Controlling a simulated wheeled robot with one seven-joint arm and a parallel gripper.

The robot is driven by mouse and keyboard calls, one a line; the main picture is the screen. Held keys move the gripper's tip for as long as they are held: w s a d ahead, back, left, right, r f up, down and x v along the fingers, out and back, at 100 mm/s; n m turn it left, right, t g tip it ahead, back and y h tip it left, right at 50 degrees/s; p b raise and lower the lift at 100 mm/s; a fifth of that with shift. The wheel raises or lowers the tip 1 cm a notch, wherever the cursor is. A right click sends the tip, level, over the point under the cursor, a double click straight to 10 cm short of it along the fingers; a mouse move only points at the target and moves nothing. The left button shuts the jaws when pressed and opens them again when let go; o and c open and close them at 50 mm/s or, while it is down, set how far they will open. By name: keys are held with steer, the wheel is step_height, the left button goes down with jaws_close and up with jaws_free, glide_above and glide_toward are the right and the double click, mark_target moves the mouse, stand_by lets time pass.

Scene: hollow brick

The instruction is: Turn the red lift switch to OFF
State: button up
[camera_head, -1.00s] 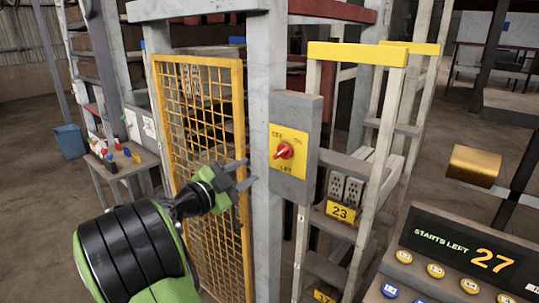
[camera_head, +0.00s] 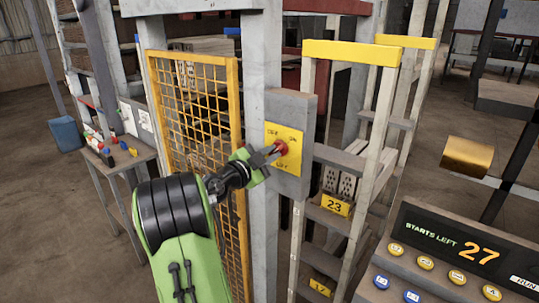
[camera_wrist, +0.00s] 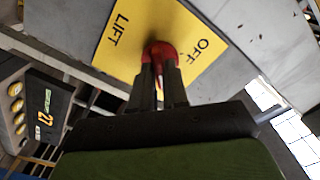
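The red lift switch (camera_head: 281,147) is a rotary knob on a yellow plate (camera_head: 290,133), fixed to a grey box on a post. In the wrist view the red knob (camera_wrist: 161,50) sits between the words LIFT and OFF on the plate. My gripper (camera_head: 271,152) is at the knob from the left. In the wrist view its two dark fingers (camera_wrist: 160,78) are close together on either side of the knob's handle, with a little red and a pale mark showing between them. The fingers hide part of the knob, and I cannot tell its exact setting.
A yellow mesh gate (camera_head: 200,130) stands left of the post. A rack with a yellow top bar (camera_head: 352,52) and a 23 tag stands right. A console (camera_head: 440,250) reading STARTS LEFT 27 is at the lower right. A workbench (camera_head: 125,158) is far left.

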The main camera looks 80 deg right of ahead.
jaws_close()
steer(key=n+b, duration=0.2)
steer(key=n, duration=0.1)
steer(key=shift+f+n, duration=0.1)
steer(key=shift+n, duration=0.3)
steer(key=n+b, duration=0.1)
steer(key=n, duration=0.2)
steer(key=shift+w+n, duration=0.1)
steer(key=shift+n, duration=0.3)
steer(key=n, duration=0.2)
steer(key=shift+n, duration=0.3)
steer(key=n+p, duration=0.1)
steer(key=n, duration=0.3)
steer(key=shift+n+p, duration=0.65)
steer(key=shift+n, duration=1.15)
